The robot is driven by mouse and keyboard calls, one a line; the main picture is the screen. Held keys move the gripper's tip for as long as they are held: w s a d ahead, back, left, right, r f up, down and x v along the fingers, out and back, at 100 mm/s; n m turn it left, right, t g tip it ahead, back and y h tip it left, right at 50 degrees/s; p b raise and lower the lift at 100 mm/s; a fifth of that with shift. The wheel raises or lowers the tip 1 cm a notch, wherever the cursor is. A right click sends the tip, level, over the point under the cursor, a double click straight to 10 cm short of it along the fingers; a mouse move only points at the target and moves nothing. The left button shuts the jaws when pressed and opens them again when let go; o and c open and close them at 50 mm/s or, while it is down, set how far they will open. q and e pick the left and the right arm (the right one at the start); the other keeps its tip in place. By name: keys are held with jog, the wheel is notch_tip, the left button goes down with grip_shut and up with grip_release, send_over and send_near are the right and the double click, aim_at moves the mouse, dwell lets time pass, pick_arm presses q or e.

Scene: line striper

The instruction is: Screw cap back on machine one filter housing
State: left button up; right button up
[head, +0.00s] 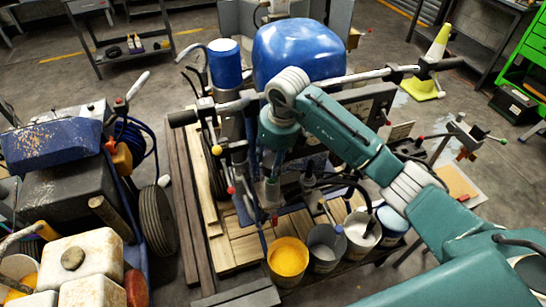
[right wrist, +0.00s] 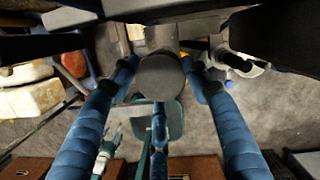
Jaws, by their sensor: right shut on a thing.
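My right arm reaches in from the right over the middle striping machine (head: 300,55), with its blue tank. My right gripper (head: 270,190) hangs down beside its frame, small and partly lost among hoses. In the right wrist view the blue fingers of the right gripper (right wrist: 162,85) close around a dark grey round cap (right wrist: 160,77). A grey cylindrical part (right wrist: 155,38) shows just behind the cap. I cannot tell whether the cap is seated on it or apart. The cap is not discernible in the head view. My left gripper is not in view.
Several paint buckets stand at the machine's front, one with yellow paint (head: 288,258). A second blue machine (head: 55,145) with dirty white jugs (head: 85,262) stands at left. Handlebars, levers and hoses crowd the arm. A yellow cone (head: 432,65) stands behind on open floor.

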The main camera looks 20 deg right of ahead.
jog(key=shift+f, duration=0.4)
jog(key=shift+r, duration=0.1)
pick_arm(q)
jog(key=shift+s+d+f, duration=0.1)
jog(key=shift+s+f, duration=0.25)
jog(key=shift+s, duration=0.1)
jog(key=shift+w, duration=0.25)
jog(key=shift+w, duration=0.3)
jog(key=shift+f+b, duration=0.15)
jog(key=shift+b, duration=0.15)
pick_arm(e)
jog(key=shift+f, duration=0.2)
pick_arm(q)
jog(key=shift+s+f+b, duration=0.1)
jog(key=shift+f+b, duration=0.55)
pick_arm(e)
jog(key=shift+f, duration=0.8)
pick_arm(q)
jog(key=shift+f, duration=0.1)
pick_arm(e)
jog(key=shift+f, duration=0.15)
